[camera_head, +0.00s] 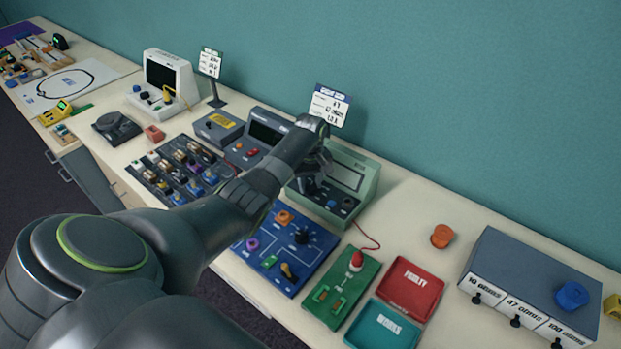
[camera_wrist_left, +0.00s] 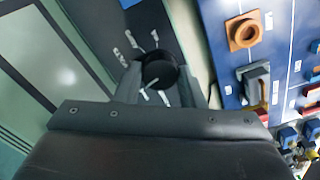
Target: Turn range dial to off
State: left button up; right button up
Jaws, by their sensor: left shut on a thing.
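The pale green bench meter (camera_head: 367,164) stands against the back of the table, with a screen and a dark control strip along its front. My left arm reaches across to it, and my left gripper (camera_head: 312,180) is at the left part of that strip. In the left wrist view, the black round range dial (camera_wrist_left: 160,70) with a white pointer line sits between the two fingers of my left gripper (camera_wrist_left: 163,88), which is shut on it. White marks lie around the dial. Its setting labels are too small to read. My right gripper is not in view.
A blue circuit board (camera_head: 316,249) lies in front of the meter, with a green board (camera_head: 341,290) to its right. A red tray (camera_head: 411,288), a teal tray (camera_head: 382,326) and a grey resistor box (camera_head: 530,275) stand further right. A card sign (camera_head: 329,106) stands behind.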

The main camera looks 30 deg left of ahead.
aim_at(310, 185)
pick_arm(q)
jog(key=shift+r+m+p, duration=0.1)
jog(key=shift+m+p, duration=0.5)
jog(key=shift+m, duration=0.8)
jog(key=o, duration=1)
notch_tip(310, 185, up, 17)
jog(key=shift+r, duration=0.2)
